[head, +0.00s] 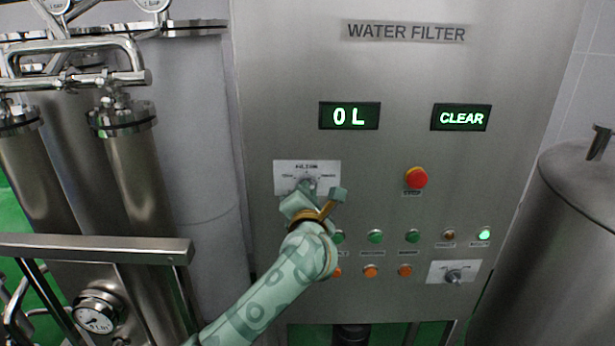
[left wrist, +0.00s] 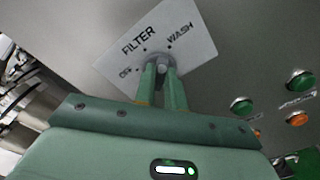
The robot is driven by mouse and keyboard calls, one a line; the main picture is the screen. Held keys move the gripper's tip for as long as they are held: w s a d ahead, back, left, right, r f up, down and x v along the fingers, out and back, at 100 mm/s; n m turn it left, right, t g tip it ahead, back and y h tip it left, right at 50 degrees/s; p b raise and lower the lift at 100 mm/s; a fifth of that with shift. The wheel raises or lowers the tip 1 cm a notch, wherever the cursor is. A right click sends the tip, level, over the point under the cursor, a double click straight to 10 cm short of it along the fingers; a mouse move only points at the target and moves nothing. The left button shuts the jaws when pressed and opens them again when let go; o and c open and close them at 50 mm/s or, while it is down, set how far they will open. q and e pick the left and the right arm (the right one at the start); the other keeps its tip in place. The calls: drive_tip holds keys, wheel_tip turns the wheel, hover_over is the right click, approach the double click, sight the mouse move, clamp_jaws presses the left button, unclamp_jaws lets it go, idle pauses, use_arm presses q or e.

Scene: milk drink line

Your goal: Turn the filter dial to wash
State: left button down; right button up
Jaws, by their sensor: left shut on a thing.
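The filter dial (left wrist: 163,62) is a small grey knob on a white plate (left wrist: 190,38) marked OFF, FILTER and WASH. In the head view the plate (head: 322,167) is on the left part of the steel panel, under the 0 L display. My left gripper (left wrist: 162,82) is shut on the dial, with one finger on each side of the knob. In the head view the left gripper (head: 307,190) covers the lower part of the plate. The knob is mostly hidden, and I cannot tell which mark it points at. My right gripper is not in view.
The WATER FILTER panel has displays reading 0 L (head: 349,116) and CLEAR (head: 461,118). A red stop button (head: 416,178) is right of the dial. Green and orange buttons (head: 375,237) and a second dial (head: 453,276) sit lower. Steel pipework (head: 120,120) stands at left, a tank (head: 570,230) at right.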

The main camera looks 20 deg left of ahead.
use_arm(q)
drive_tip(key=shift+m+p, duration=1.1)
drive_tip(key=shift+p, duration=0.25)
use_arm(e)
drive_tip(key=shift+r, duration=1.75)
use_arm(q)
drive_tip(key=shift+f, duration=0.1)
drive_tip(key=c, duration=1.5)
unclamp_jaws()
drive_tip(key=shift+d, duration=0.1)
drive_tip(key=shift+o, duration=0.2)
drive_tip(key=shift+s, duration=0.1)
